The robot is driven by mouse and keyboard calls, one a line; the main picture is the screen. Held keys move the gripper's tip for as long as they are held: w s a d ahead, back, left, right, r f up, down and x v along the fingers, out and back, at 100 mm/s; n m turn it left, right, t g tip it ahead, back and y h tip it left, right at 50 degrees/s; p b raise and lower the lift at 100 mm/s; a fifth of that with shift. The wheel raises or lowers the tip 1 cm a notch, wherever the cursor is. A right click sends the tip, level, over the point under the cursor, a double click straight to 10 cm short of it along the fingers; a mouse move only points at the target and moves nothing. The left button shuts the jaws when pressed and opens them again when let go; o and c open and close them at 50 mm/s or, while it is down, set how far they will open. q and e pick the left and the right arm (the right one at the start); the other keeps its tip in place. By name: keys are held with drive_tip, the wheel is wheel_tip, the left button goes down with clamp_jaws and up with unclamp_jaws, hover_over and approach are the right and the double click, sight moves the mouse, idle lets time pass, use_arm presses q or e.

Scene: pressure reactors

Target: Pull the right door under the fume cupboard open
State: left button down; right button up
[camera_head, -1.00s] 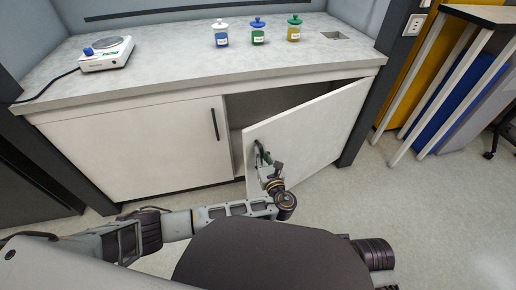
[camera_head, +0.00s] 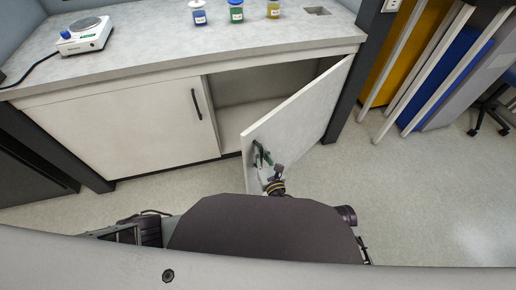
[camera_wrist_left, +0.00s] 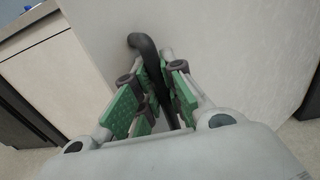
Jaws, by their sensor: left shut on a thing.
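The right door (camera_head: 302,118) under the fume cupboard stands well ajar, swung out toward me on its right-hand hinge side. Through the gap the bare cabinet inside (camera_head: 245,112) shows. My left gripper (camera_head: 262,158) is at the door's free left part, shut on the black door handle (camera_wrist_left: 146,50). In the left wrist view the green finger pads (camera_wrist_left: 150,100) lie on both sides of the handle, and the pale door face fills the background. The left door (camera_head: 125,125), with its black handle (camera_head: 196,104), is closed. My right gripper is not in view.
On the worktop (camera_head: 150,60) stand a white balance (camera_head: 84,36) and several jars, among them a blue one (camera_head: 198,14) and a green one (camera_head: 236,12). White table legs (camera_head: 420,70) stand at the right. The floor (camera_head: 400,190) right of the door is clear.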

use_arm(q)
drive_tip(key=shift+s+f, duration=0.1)
drive_tip(key=shift+s, duration=0.05)
drive_tip(key=c, duration=1.7)
unclamp_jaws()
drive_tip(key=shift+o, duration=1.1)
